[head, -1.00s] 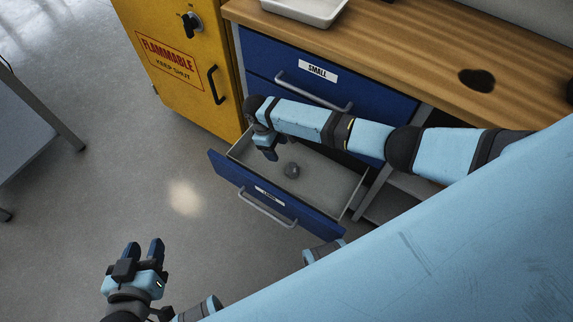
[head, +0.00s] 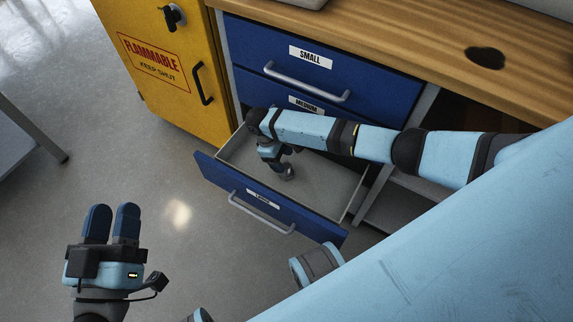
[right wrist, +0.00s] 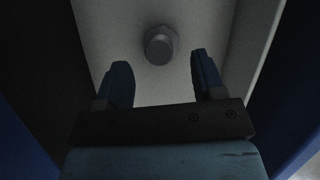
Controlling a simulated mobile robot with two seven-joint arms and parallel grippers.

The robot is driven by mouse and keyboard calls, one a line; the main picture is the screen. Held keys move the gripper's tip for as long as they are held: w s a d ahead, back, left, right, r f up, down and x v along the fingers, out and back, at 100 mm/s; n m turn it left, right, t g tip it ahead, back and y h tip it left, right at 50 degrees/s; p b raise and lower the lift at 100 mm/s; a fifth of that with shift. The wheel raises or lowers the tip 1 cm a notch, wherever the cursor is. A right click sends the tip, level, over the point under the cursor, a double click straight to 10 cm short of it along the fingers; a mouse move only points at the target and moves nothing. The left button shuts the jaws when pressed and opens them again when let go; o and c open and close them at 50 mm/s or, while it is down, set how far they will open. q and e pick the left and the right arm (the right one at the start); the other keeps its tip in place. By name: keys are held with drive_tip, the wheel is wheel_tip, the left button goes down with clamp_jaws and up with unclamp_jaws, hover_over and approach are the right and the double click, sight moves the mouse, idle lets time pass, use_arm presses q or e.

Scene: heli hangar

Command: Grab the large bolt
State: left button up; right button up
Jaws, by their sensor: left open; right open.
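The large bolt (right wrist: 158,46) is a grey, hex-headed piece on the pale floor of the open bottom drawer. In the head view the bolt (head: 287,174) shows just beside the fingertips of my right gripper (head: 281,160), partly covered by it. In the right wrist view my right gripper (right wrist: 160,78) is open and empty, and the bolt lies beyond its fingertips, roughly midway between them. My left gripper (head: 111,224) is open and empty, over the floor at the lower left of the head view.
The open drawer (head: 252,205) has a blue front with a grey handle and low side walls around the bolt. Above it are closed blue drawers labelled SMALL and MEDIUM (head: 306,104). A yellow flammable cabinet (head: 165,70) stands left, under no overhang. A wooden worktop (head: 400,38) runs above.

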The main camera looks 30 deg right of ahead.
sight(285, 165)
drive_tip(key=b+x, duration=0.5)
drive_tip(key=shift+w+f, duration=0.1)
drive_tip(key=shift+w, duration=0.1)
use_arm(q)
wheel_tip(285, 165, down, 9)
drive_tip(key=m+g, duration=0.1)
drive_tip(key=g, duration=0.2)
drive_tip(key=shift+w+d+r, duration=0.15)
drive_tip(key=shift+d+r, duration=0.05)
drive_tip(key=shift+d, duration=0.1)
use_arm(e)
clamp_jaws()
